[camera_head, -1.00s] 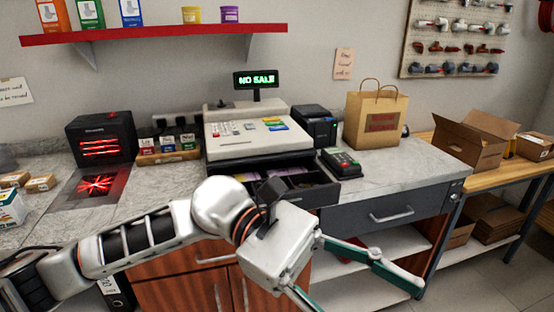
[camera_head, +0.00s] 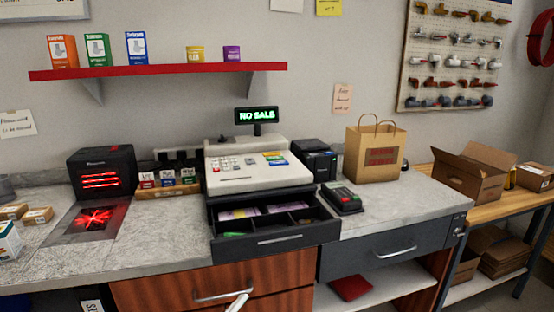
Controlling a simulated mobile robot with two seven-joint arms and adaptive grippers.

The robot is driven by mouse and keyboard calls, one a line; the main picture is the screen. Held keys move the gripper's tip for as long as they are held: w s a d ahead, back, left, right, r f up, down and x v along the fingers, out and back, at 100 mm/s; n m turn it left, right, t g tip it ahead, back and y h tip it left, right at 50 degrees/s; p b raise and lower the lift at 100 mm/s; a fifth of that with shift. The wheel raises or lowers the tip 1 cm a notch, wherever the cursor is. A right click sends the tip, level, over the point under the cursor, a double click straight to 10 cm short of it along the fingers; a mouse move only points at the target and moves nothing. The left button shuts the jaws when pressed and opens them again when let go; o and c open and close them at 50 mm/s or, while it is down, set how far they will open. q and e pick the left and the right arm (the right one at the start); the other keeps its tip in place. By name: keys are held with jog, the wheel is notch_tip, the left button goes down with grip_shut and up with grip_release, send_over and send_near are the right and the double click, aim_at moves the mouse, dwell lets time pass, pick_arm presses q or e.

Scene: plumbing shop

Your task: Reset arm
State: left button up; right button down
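A small pale tip (camera_head: 238,303) shows at the bottom edge, in front of the wooden drawer's handle. It looks like the end of a finger of my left gripper; the rest of that gripper and the arm are out of the picture. Whether it is open or shut cannot be seen. My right gripper is not in view. The cash register (camera_head: 262,172) stands on the counter with its cash drawer (camera_head: 280,241) pulled open. Banknotes and several compartments show in it. The display (camera_head: 257,115) reads NO SALE.
A card terminal (camera_head: 342,197), a receipt printer (camera_head: 315,160) and a paper bag (camera_head: 375,152) stand right of the register. A red-lit scanner (camera_head: 100,171) stands left. The open cash drawer juts over the counter (camera_head: 160,239) front. Cardboard boxes (camera_head: 470,174) sit on the right bench.

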pick_arm(q)
jog(key=s+a+f+n+g+y, duration=0.2)
jog(key=s+a+f+n, duration=0.1)
jog(key=f, duration=0.6)
jog(key=s+a+f+n+g+y, duration=0.2)
jog(key=s+a+f+n+y, duration=0.1)
jog(key=s+a+f, duration=0.3)
jog(key=s+a+f+n+g+y, duration=0.2)
jog(key=s+a+f+n, duration=0.3)
jog(key=s+f, duration=0.3)
notch_tip(320, 180, down, 4)
jog(key=shift+s+a+f+y, duration=0.1)
jog(key=shift+s+a+y, duration=0.1)
jog(key=shift+a+y, duration=0.1)
